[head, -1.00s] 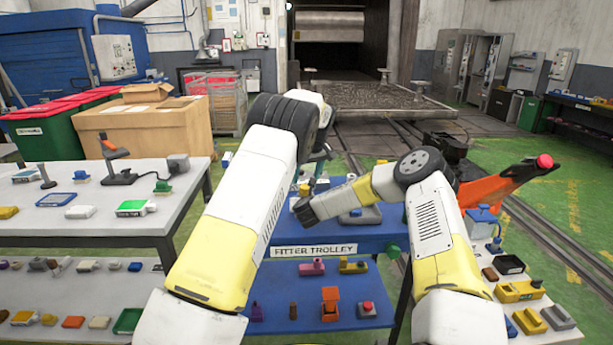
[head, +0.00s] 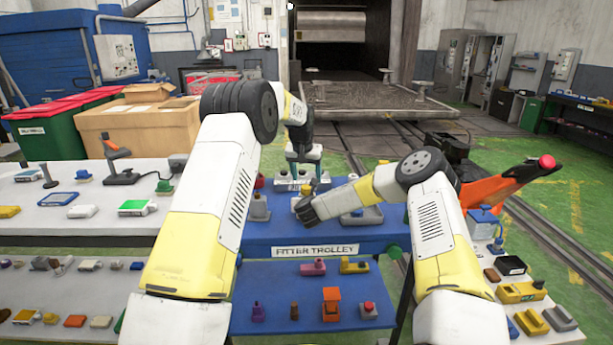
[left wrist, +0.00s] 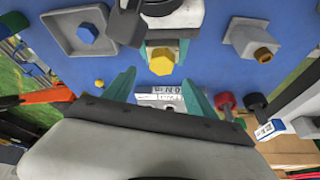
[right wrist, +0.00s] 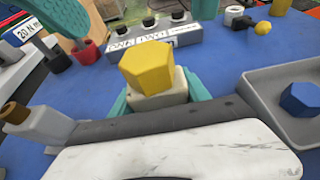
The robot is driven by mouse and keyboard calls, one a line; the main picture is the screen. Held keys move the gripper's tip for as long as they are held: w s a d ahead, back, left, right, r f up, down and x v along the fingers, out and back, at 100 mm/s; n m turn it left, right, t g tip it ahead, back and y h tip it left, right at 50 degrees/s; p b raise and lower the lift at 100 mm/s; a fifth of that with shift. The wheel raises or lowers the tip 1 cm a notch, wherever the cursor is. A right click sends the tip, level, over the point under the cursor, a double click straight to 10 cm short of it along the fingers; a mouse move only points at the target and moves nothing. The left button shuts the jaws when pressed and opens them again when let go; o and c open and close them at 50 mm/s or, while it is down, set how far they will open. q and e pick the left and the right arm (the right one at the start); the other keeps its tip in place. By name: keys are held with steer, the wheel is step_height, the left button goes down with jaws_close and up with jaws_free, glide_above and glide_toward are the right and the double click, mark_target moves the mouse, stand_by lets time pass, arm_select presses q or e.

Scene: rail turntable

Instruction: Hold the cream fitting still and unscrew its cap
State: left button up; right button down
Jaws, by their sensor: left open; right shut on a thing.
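The cream fitting (right wrist: 160,100) stands on the blue trolley top with a yellow hexagonal cap (right wrist: 147,66) on it. My right gripper (right wrist: 158,101) is shut on the fitting's cream body, below the cap. In the left wrist view the cap (left wrist: 162,61) shows just ahead of my left gripper (left wrist: 158,80), roughly in line with the gap between its fingers. The left gripper is open and empty, and I see no contact with the cap.
A grey tray with a blue hexagonal piece (right wrist: 302,98) lies beside the fitting. A grey block with a brown-orange hexagonal top (left wrist: 262,54) stands on the other side. A grey labelled box with black knobs (right wrist: 153,38) stands behind. Bare blue surface lies between them.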

mark_target(307, 187)
arm_select(q)
steer(key=shift+f, duration=0.1)
steer(key=shift+f, duration=1.95)
jaws_close()
steer(key=n, duration=0.1)
steer(key=n+y, duration=0.1)
steer(key=n, duration=0.1)
steer(key=shift+d+n+y, duration=0.25)
steer(key=shift+n+y, duration=0.05)
steer(key=shift+n, duration=0.1)
steer(key=shift+n+y, duration=0.4)
steer(key=shift+n, duration=0.8)
